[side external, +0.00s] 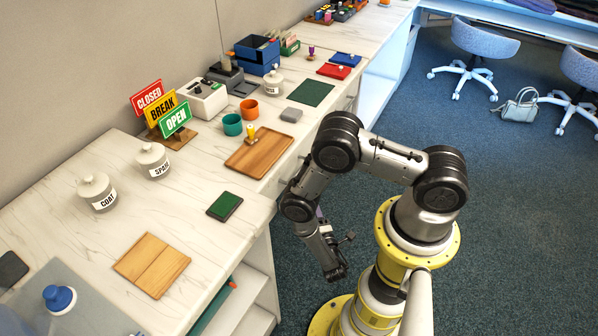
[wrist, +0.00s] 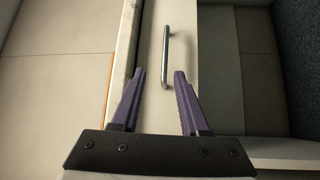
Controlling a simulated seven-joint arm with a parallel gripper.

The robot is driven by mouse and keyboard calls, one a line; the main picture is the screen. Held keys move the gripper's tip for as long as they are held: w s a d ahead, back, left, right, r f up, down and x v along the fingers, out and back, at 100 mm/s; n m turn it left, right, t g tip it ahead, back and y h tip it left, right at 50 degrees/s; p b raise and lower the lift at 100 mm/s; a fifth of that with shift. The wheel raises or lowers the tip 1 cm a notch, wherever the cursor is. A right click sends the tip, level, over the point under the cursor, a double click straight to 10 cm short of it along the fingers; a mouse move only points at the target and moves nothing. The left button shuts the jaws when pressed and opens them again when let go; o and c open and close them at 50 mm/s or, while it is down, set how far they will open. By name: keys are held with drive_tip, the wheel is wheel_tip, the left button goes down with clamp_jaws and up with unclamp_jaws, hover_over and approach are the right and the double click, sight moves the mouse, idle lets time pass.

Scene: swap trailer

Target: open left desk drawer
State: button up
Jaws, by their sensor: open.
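In the wrist view a silver bar handle (wrist: 166,58) stands out from a narrow pale drawer front (wrist: 151,35). My gripper (wrist: 160,72) has two purple fingers spread apart. The near end of the handle shows between and just beyond the fingertips, and nothing is held. I cannot tell whether the fingers touch the drawer front. The drawer appears closed. In the side external view my arm reaches down beside the desk's front edge and hides most of the drawer front.
The long marble-patterned desk (side external: 70,240) carries a wooden tray (side external: 247,163), a small green pad (side external: 224,206), a wooden board (side external: 152,264) and white jars, including one marked COAT (side external: 97,193). Open shelves (side external: 245,300) lie below it at the near end.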

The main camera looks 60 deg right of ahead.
drive_tip(key=x, duration=0.9)
drive_tip(key=f+x, duration=0.1)
drive_tip(key=x, duration=0.3)
drive_tip(key=shift+w+d, duration=0.25)
drive_tip(key=shift+w, duration=0.1)
clamp_jaws()
idle(1.2)
